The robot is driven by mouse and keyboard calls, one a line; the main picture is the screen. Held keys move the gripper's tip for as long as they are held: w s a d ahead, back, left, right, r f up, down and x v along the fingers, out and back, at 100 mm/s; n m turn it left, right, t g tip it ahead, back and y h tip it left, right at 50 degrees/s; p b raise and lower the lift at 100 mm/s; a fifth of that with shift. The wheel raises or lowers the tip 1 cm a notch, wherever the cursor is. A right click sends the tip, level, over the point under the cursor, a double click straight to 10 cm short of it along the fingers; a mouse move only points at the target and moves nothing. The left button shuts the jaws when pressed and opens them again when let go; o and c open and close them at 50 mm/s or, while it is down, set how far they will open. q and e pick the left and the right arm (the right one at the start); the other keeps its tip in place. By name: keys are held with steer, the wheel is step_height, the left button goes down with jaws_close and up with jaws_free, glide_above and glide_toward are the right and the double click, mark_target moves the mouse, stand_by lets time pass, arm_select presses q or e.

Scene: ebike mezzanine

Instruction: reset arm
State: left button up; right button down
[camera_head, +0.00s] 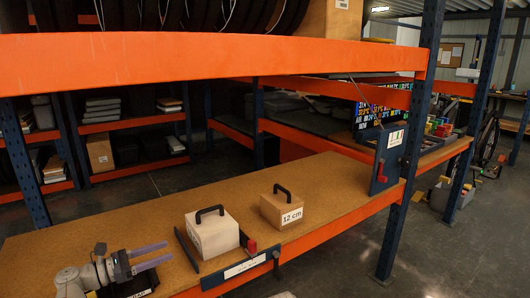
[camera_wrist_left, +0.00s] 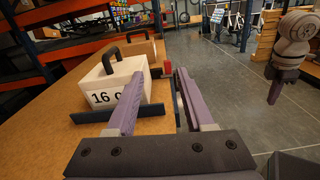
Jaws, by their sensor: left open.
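My left gripper (camera_head: 152,256) reaches in from the left over the brown shelf board, low in the head view. Its two purple fingers are apart with nothing between them. In the left wrist view the open fingers (camera_wrist_left: 160,74) point towards a white block (camera_wrist_left: 108,85) with a black handle, partly behind the left finger. That white block (camera_head: 212,232) stands on the board to the right of the gripper in the head view, apart from the fingertips.
A brown block (camera_head: 288,208) labelled 12 cm stands beyond the white one. A dark low bar (camera_head: 187,249) and a red clamp piece (camera_head: 252,247) flank the white block. An orange beam (camera_head: 210,62) crosses above. The board's back left is clear.

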arm_select(q)
steer(key=s+d+f+m+g+y, duration=0.35)
steer(key=d+f+m, duration=0.3)
steer(key=d, duration=0.35)
steer(key=s+d+f+m+g+y, duration=0.25)
steer(key=d+f+m+g, duration=0.25)
steer(key=d+f, duration=0.35)
steer(key=s+d+f+m+g+y, duration=0.1)
steer(key=s+d+f+m+y, duration=0.15)
steer(key=s+m+y, duration=0.45)
steer(key=s+d+f+m+g+y, duration=0.1)
steer(key=s+d+f+m+y, duration=0.2)
steer(key=m, duration=0.7)
step_height(320, 180, up, 14)
steer(key=s+a+p, duration=0.1)
steer(key=p, duration=1.4)
steer(key=shift+r+n+p, duration=0.25)
steer(key=shift+n+p, duration=0.1)
steer(key=shift+p, duration=0.05)
steer(key=shift+a, duration=0.1)
